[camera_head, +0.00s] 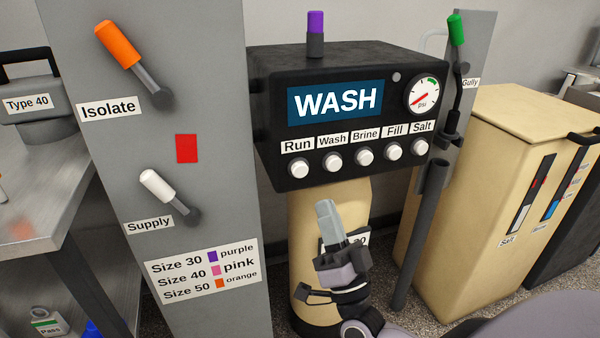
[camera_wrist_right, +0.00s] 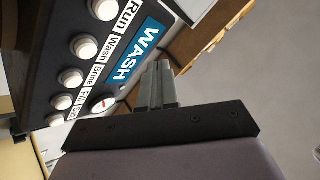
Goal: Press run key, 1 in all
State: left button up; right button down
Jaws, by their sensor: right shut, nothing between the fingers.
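The run key (camera_head: 299,168) is a round white button under the "Run" label, leftmost in a row on the black control head (camera_head: 262,110). In the right wrist view the run key (camera_wrist_right: 105,9) shows at the top. The blue display (camera_head: 335,101) reads "WASH". My right gripper (camera_head: 325,207) is shut and empty. It points up in front of the tan tank, below the row of keys and apart from them. In the right wrist view my right gripper (camera_wrist_right: 157,68) also shows its fingers together. My left gripper is not in view.
Other white keys stand beside it: Wash (camera_head: 333,162), Brine (camera_head: 364,156), Fill (camera_head: 393,151) and Salt (camera_head: 420,146). A grey panel (camera_head: 200,90) with orange and white levers stands left. A grey post with a green lever (camera_head: 456,30) and a tan cabinet (camera_head: 440,200) stand right.

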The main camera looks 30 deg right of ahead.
aim_at(300, 170)
jog(key=w+d+b, duration=0.2)
jog(key=w+b, duration=0.1)
jog(key=w, duration=0.5)
jog(key=shift+w+b, duration=0.25)
jog(key=shift+b, duration=0.05)
dwell(1.1)
dwell(0.6)
jog(key=shift+w+d, duration=0.1)
jog(key=shift+w, duration=0.3)
jog(key=shift+w+d+b, duration=0.15)
jog(key=shift+w+b, duration=0.3)
jog(key=shift+w, duration=0.1)
dwell(0.8)
jog(key=shift+w+d+r, duration=0.1)
jog(key=shift+w+r, duration=0.05)
jog(key=shift+r, duration=0.05)
dwell(0.5)
